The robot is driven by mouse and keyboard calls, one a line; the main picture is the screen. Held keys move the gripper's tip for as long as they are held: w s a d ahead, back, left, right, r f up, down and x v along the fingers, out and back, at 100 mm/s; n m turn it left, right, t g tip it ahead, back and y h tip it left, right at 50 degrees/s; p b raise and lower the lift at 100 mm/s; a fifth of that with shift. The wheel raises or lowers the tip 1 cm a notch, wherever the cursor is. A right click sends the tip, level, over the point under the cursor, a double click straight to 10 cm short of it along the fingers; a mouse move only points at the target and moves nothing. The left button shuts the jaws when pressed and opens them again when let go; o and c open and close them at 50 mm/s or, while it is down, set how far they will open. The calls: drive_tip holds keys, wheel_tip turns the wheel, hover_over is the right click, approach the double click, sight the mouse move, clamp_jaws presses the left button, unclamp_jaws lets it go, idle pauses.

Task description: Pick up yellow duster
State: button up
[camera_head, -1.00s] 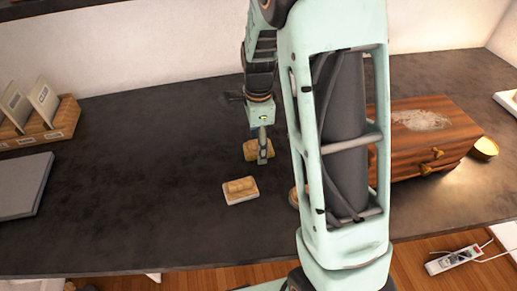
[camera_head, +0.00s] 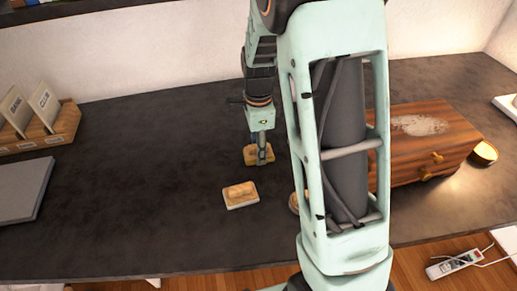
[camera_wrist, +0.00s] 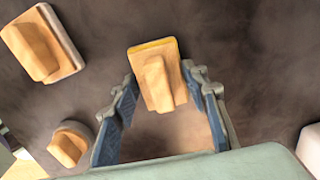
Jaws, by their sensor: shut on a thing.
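The yellow duster (camera_head: 250,157) is a small wooden-topped block with a yellow edge, on or just above the dark tabletop. My gripper (camera_head: 262,158) reaches down onto it from above and is shut on it. In the wrist view the duster (camera_wrist: 153,64) sits between the fingertips of my gripper (camera_wrist: 160,88), its raised wooden handle between the two blue-padded fingers. I cannot tell whether its underside touches the table.
A similar block with a pale edge (camera_head: 240,196) lies just in front, and it also shows in the wrist view (camera_wrist: 62,62). A round wooden-handled piece (camera_wrist: 70,146) is nearby. A wooden chest (camera_head: 412,150) stands right; a card rack (camera_head: 62,130) and grey slab (camera_head: 22,188) are left.

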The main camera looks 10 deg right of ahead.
drive_tip(key=shift+r+p, duration=0.55)
drive_tip(key=shift+r, duration=0.25)
wheel_tip(320, 180, up, 2)
drive_tip(key=shift+s+r+p, duration=0.1)
drive_tip(key=shift+r+p, duration=0.1)
drive_tip(key=shift+p, duration=0.8)
drive_tip(key=s+a+r+p, duration=0.1)
drive_tip(key=s+r+p, duration=0.7)
drive_tip(key=s, duration=0.5)
drive_tip(key=shift+s+a+r+p, duration=0.25)
drive_tip(key=shift+s+r+p, duration=0.15)
drive_tip(key=shift+p, duration=0.15)
